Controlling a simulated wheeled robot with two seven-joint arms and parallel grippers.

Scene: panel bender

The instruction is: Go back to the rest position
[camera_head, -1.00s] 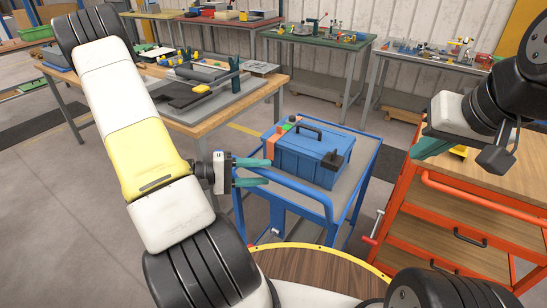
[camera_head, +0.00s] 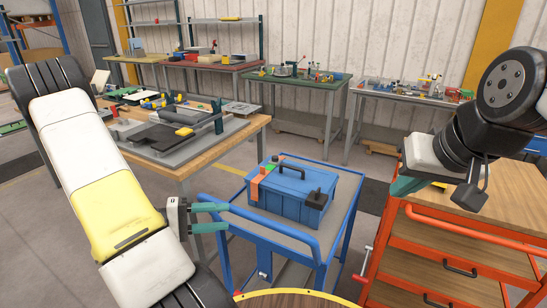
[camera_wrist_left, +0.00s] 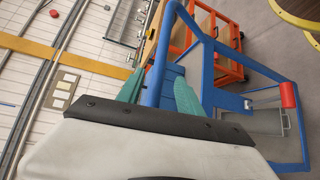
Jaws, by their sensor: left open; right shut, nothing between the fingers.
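My left gripper (camera_head: 228,217) points right, its teal fingers open and apart with nothing between them. It is left of the blue toolbox (camera_head: 303,203), by the near handle of the blue cart (camera_head: 349,232). In the left wrist view its fingers (camera_wrist_left: 158,88) show either side of a blue cart rail, but the depth between them is hard to judge. My right gripper (camera_head: 406,187) is shut and empty at the right, in front of the orange-framed cart with a wooden top; its fingers are partly hidden by the wrist.
The orange cart (camera_head: 425,218) stands at the right. A wooden workbench (camera_head: 250,128) with grey fixtures is at the left behind my left arm. A green-topped table (camera_head: 335,84) and other benches line the wall. Grey floor lies open between the workbench and the blue cart.

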